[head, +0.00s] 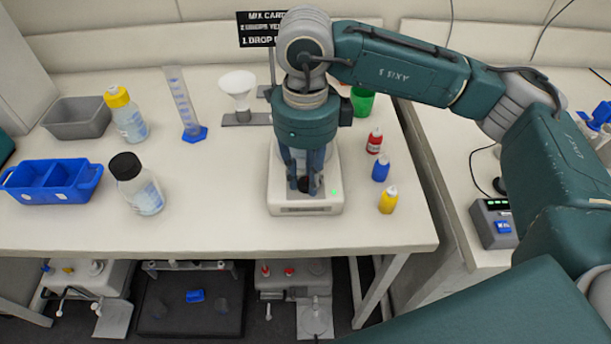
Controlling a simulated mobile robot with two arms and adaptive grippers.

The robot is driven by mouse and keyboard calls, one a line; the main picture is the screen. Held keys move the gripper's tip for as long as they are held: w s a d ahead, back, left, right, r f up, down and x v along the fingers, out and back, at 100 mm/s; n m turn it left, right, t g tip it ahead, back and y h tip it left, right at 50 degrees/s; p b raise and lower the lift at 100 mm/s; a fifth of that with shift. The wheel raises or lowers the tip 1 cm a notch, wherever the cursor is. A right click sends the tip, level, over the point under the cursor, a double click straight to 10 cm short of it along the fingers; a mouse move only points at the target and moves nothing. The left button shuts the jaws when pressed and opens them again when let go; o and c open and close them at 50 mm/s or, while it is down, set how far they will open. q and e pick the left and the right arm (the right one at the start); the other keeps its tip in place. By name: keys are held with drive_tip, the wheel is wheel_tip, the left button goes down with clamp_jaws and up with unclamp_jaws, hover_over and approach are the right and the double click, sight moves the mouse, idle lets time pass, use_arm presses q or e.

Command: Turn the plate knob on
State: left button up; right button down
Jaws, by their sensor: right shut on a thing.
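A white plate device (281,196) stands on the table, with a black knob (304,184) low on its front and a small green light (334,192) to the right of the knob. My right gripper (305,188) comes down over the device from above, its fingers on either side of the knob and shut on it. The gripper and wrist hide most of the device's top. My left gripper is not in view.
Red, blue and yellow small bottles (388,200) stand close to the right of the device. A green cup (362,102) is behind them. A measuring cylinder (183,105), two larger bottles (136,185) and a blue tray (52,183) are at left. The table front is clear.

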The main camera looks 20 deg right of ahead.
drive_tip(key=shift+r, duration=0.1)
drive_tip(key=c, duration=1.5)
unclamp_jaws()
